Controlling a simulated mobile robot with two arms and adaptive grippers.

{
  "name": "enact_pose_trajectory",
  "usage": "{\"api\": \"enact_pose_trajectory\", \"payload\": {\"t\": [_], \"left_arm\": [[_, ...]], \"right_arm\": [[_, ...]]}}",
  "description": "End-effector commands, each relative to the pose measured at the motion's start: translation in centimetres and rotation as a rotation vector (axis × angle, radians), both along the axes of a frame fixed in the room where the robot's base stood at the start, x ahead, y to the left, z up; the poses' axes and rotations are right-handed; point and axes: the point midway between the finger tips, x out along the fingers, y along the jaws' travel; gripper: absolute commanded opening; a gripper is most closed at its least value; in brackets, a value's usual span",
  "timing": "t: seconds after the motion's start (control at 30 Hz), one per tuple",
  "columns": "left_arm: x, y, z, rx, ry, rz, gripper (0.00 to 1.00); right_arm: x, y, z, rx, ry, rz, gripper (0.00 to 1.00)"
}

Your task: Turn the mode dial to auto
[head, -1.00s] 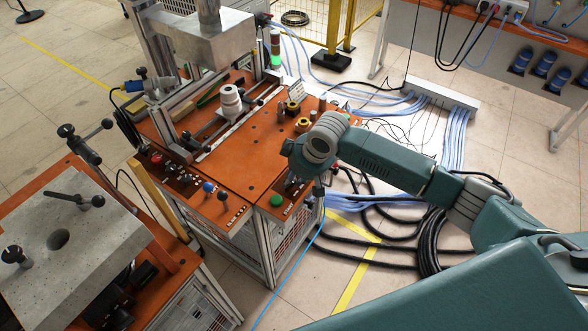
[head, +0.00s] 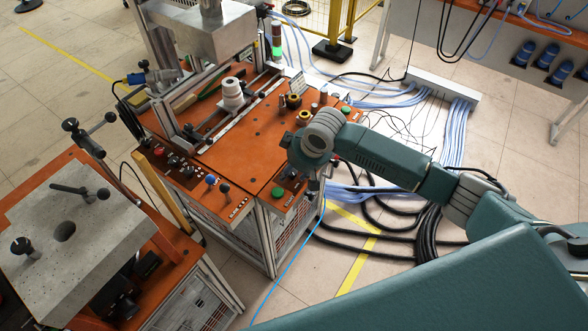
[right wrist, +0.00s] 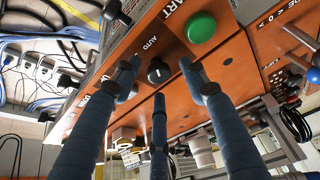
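The mode dial (right wrist: 158,71) is a small black knob with a white mark on an orange panel in the right wrist view. The word AUTO is printed beside it. I cannot tell exactly which way the mark points. My right gripper (right wrist: 160,78) is open, its three blue-grey fingers spread around the dial. The tips look close to the panel; I cannot see contact. In the head view my right gripper (head: 314,186) hangs at the front right of the machine, mostly under my wrist, and the dial is hidden there. My left gripper is not in view.
A green button (right wrist: 201,27) lies close to one fingertip; it also shows in the head view (head: 278,193). Knobs and levers (head: 212,181) stand along the machine's front panel. A second bench with a grey block (head: 100,215) stands at left. Cables lie on the floor at right.

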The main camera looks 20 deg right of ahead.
Motion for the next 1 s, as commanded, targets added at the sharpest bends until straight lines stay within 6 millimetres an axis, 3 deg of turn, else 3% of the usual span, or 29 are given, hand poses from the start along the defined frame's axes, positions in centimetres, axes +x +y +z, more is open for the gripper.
{"api": "enact_pose_trajectory", "payload": {"t": [0.27,0.7,1.0], "left_arm": [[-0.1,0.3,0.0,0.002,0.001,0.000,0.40],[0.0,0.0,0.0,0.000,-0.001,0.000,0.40],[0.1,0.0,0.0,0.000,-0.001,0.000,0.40]], "right_arm": [[-0.4,-0.1,0.8,0.000,0.001,0.001,0.43],[-3.3,-1.4,8.8,-0.001,-0.002,0.001,0.43],[-4.3,-1.7,11.0,0.000,0.001,0.000,0.43]]}}
